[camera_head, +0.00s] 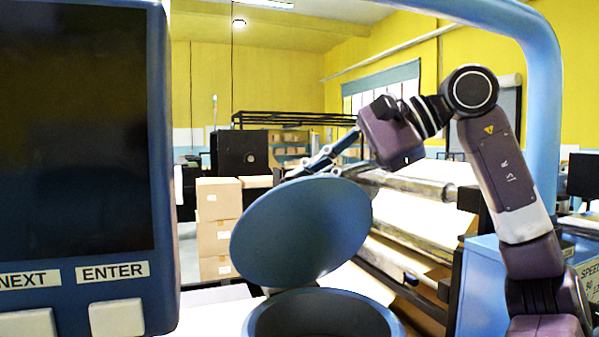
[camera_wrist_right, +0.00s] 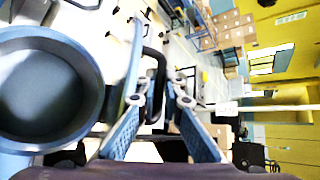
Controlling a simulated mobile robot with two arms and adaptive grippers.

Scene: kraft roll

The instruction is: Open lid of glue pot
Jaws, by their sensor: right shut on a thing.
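The blue glue pot (camera_head: 322,308) stands at the bottom of the head view, its round mouth uncovered. Its round blue lid (camera_head: 300,230) is swung up and steeply tilted above the pot. My right gripper (camera_head: 318,163) is at the lid's upper edge, partly hidden behind it. In the right wrist view, the gripper (camera_wrist_right: 160,82) is shut on the lid's black handle (camera_wrist_right: 157,58). The lid (camera_wrist_right: 132,75) shows nearly edge-on there, and the open pot (camera_wrist_right: 45,88) lies to its left. My left gripper is not in view.
A control panel (camera_head: 78,150) with a dark screen and buttons fills the left of the head view. A blue tubular frame (camera_head: 540,60) arches over the right. Behind the lid are cardboard boxes (camera_head: 216,228) and rollers with paper (camera_head: 418,220).

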